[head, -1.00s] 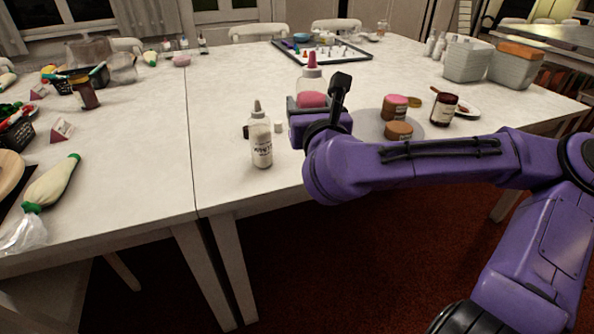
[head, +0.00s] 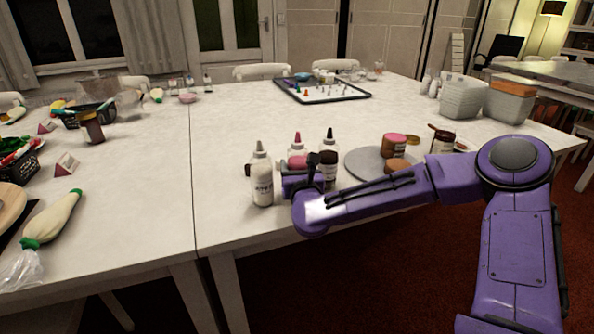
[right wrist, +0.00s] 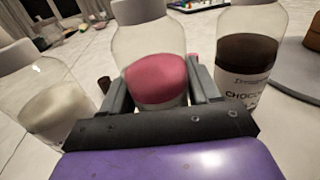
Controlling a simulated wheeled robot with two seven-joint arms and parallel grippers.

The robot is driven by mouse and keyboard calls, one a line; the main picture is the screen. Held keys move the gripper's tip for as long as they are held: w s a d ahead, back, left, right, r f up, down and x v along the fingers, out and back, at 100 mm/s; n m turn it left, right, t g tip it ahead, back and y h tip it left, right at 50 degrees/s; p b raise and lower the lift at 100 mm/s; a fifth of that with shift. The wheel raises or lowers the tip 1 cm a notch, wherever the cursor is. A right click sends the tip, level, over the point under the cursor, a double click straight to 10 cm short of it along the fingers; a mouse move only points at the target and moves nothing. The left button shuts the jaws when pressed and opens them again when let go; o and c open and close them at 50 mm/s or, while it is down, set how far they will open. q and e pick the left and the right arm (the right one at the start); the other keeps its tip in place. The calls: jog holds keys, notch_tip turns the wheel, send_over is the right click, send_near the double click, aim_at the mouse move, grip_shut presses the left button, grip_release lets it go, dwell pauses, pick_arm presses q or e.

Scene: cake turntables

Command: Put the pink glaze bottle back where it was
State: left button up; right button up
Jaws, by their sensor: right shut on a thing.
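The pink glaze bottle (head: 297,160) has a pink cap and stands upright between the white glaze bottle (head: 262,182) and the chocolate glaze bottle (head: 328,163). My right gripper (head: 303,180) is shut on it from the front. In the right wrist view the two fingers flank the pink glaze bottle (right wrist: 155,78), with the white glaze bottle (right wrist: 48,105) to the left and the chocolate glaze bottle (right wrist: 249,60) close to the right. The gripper hides the pink bottle's base, so I cannot tell whether it touches the table. My left gripper is not in view.
A grey turntable (head: 360,165) with pink-topped and brown cakes or jars (head: 394,146) is just right of the bottles. A dark jar (head: 443,140) stands behind my right arm. A dark-rimmed tray (head: 322,97) lies at the back. The table's middle left is clear.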

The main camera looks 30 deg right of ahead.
jog(key=shift+f, duration=0.15)
jog(key=shift+f, duration=0.15)
jog(key=o, duration=0.7)
jog(key=shift+s+a+r, duration=0.1)
jog(key=shift+s+r, duration=0.05)
jog(key=shift+r, duration=0.05)
jog(key=v, duration=1.1)
jog(key=shift+s+a, duration=0.15)
jog(key=shift+s, duration=0.2)
